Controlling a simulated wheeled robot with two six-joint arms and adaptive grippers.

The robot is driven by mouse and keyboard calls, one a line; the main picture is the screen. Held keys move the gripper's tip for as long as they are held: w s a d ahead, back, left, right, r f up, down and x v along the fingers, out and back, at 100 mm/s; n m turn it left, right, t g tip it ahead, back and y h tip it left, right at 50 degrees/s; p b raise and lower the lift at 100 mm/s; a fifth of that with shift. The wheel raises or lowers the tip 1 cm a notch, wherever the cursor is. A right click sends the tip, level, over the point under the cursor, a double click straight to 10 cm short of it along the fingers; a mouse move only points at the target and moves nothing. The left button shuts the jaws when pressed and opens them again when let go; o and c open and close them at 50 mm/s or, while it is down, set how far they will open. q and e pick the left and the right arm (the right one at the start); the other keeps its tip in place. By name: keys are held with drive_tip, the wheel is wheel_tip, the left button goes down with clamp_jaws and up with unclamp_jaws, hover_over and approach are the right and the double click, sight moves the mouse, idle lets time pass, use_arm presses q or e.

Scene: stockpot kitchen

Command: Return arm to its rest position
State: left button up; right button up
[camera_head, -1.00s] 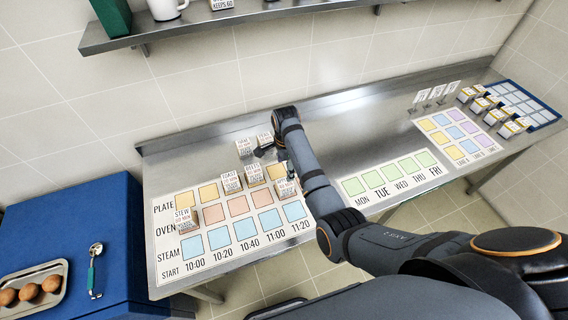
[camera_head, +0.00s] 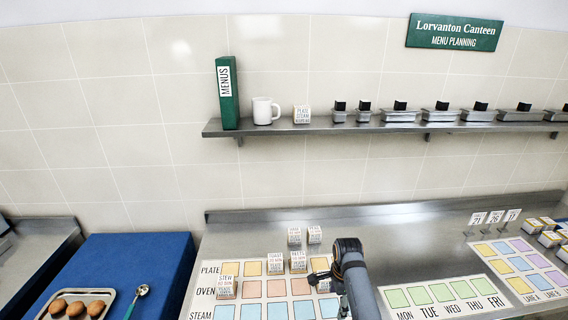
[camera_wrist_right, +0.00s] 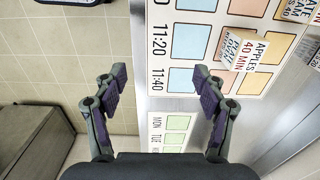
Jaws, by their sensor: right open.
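My right arm comes in from the bottom of the head view, and its gripper (camera_head: 335,288) is over the right side of the planning board (camera_head: 205,290). In the right wrist view the two fingers of that gripper (camera_wrist_right: 160,95) are wide apart with nothing between them. A block marked Apples (camera_wrist_right: 255,52) stands on the board just beyond the right finger in that view. My left gripper is not in view.
Several small lettered blocks stand on the board, including a stew block (camera_head: 226,288). A green-squared weekday mat (camera_head: 440,294) lies to its right. A shelf (camera_head: 270,130) with a white mug (camera_head: 265,110) runs above. A blue cabinet (camera_head: 135,255) holds a tray of brown round items.

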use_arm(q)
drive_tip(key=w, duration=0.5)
use_arm(e)
drive_tip(key=s+d+n+t, duration=0.2)
drive_tip(key=s+d+n, duration=0.5)
drive_tip(key=s+n, duration=0.5)
drive_tip(key=s+r+n+t+h, duration=0.1)
drive_tip(key=s+r+n, duration=0.45)
drive_tip(key=s, duration=0.55)
drive_tip(key=s+d+f+b, duration=0.15)
drive_tip(key=f+b, duration=0.25)
drive_tip(key=f, duration=1.3)
drive_tip(key=s+d+f+b, duration=0.1)
drive_tip(key=d+f+b, duration=0.15)
drive_tip(key=f, duration=1.35)
use_arm(q)
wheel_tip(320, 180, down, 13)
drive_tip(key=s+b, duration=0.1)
drive_tip(key=b, duration=0.5)
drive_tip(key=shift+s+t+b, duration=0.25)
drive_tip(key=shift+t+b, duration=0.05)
use_arm(e)
drive_tip(key=s+f+g, duration=0.2)
drive_tip(key=s+f, duration=1.6)
drive_tip(key=f, duration=0.5)
drive_tip(key=shift+s+d, duration=0.3)
